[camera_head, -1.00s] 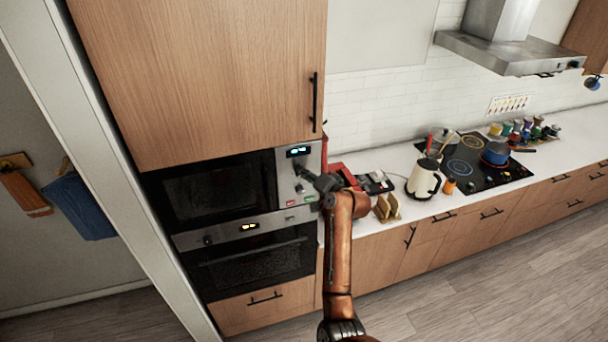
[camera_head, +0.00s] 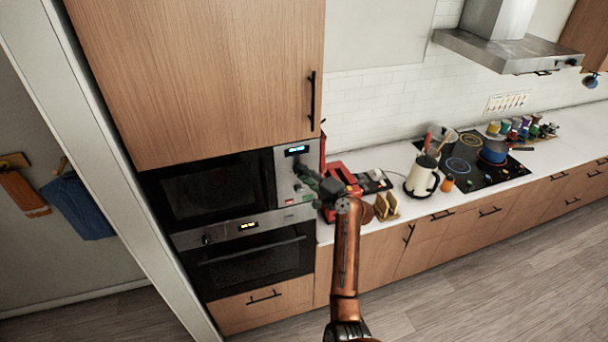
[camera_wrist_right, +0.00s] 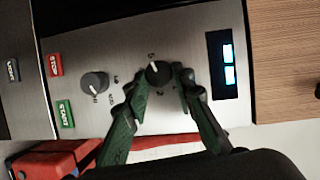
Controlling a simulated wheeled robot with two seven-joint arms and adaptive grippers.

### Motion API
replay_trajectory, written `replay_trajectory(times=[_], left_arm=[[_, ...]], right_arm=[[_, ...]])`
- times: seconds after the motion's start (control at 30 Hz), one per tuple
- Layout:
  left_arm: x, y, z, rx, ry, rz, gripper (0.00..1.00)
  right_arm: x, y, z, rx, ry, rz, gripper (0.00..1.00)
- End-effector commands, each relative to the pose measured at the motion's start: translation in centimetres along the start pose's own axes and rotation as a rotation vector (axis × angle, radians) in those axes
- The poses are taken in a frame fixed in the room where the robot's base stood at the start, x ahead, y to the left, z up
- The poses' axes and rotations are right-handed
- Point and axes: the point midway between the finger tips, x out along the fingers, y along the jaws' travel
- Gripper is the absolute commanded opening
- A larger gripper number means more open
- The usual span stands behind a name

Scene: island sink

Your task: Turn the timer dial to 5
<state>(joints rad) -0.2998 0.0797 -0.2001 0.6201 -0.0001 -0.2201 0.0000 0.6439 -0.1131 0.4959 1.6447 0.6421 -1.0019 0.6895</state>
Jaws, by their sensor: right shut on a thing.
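The microwave control panel (camera_head: 285,158) is metallic, with a lit display (camera_head: 297,150) that also shows in the right wrist view (camera_wrist_right: 228,64). The dark round timer dial (camera_wrist_right: 157,74) is the one nearer the display and has a pale pointer line. The line tilts toward a small mark that looks like a 5. My right gripper (camera_wrist_right: 158,80) has its green fingers shut around this dial, one on each side. In the head view the gripper (camera_head: 303,171) reaches the panel and hides the dial. My left gripper is not in view.
A second dial (camera_wrist_right: 94,82) sits beside the timer dial, with red STOP (camera_wrist_right: 54,65) and green START (camera_wrist_right: 65,114) buttons beyond it. A red toaster-like object (camera_head: 341,176) stands close by on the counter. An oven (camera_head: 250,262) is below.

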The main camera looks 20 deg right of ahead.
Motion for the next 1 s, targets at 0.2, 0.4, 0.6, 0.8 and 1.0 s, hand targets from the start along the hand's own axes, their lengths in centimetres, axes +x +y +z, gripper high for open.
replay_trajectory(times=[0.2,0.4,0.6,0.8,1.0], left_arm=[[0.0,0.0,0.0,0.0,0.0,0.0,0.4],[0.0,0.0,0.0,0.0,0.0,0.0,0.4],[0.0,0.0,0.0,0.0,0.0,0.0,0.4],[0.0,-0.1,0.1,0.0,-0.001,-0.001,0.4],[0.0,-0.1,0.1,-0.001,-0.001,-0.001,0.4]], right_arm=[[0.1,0.6,0.3,0.006,-0.006,0.009,0.0],[0.1,0.6,0.3,0.005,-0.006,0.009,0.29],[0.0,0.3,0.1,0.002,-0.003,0.005,0.41],[0.0,0.1,0.1,0.001,-0.001,0.003,0.41],[-1.4,0.2,-0.1,0.0,0.001,0.002,0.41]])
